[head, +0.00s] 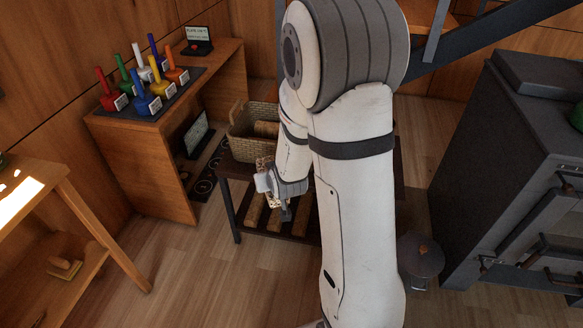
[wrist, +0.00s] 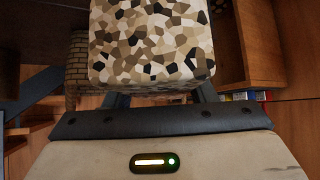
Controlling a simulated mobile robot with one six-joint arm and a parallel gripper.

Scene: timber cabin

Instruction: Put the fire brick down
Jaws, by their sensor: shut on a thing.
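The fire brick (wrist: 150,40) is a block with a cream, brown and black speckled face, filling the top middle of the wrist view. My gripper (wrist: 158,97) is shut on it, with dark fingers showing at both sides below it. In the head view my gripper (head: 272,187) is in front of a dark low rack (head: 230,185). Only a small speckled part of the brick (head: 264,163) shows there; my arm and gripper hide the rest. I cannot tell whether the brick touches the rack.
A wicker basket (head: 247,146) holding logs stands on the rack, and several logs lie on its lower shelf. A wooden cabinet (head: 150,165) with coloured-handled tools is at left. The floor in front is partly clear.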

